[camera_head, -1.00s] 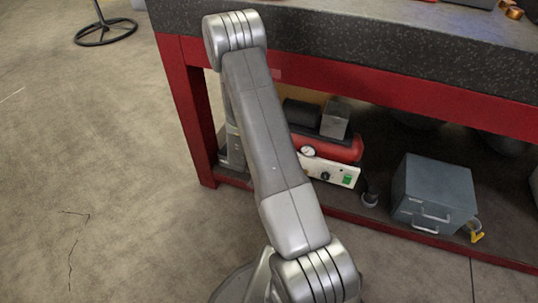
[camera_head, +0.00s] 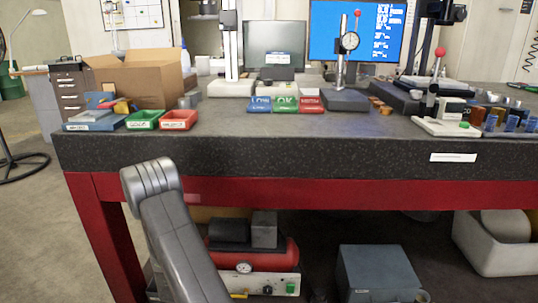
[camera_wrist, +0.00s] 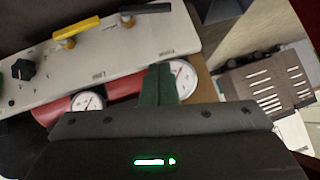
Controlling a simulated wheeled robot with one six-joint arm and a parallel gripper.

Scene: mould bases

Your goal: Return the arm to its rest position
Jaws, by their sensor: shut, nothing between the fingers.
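My gripper (camera_wrist: 157,84) shows in the wrist view as dark green fingers held together above a dark grey body with a lit green strip. It is shut and empty. Beyond it are a red tank with round gauges and a pale control panel (camera_wrist: 120,50). My arm (camera_head: 180,245) shows in the head view as a grey link in front of the bench's left part. The gripper itself does not show in the head view.
A dark speckled bench (camera_head: 330,150) on a red frame (camera_head: 370,192) stands ahead. Under it are a red compressor (camera_head: 270,252) and a grey metal box (camera_head: 380,272). Bins, a cardboard box (camera_head: 140,78) and gauge stands are on top. Floor is open at the left.

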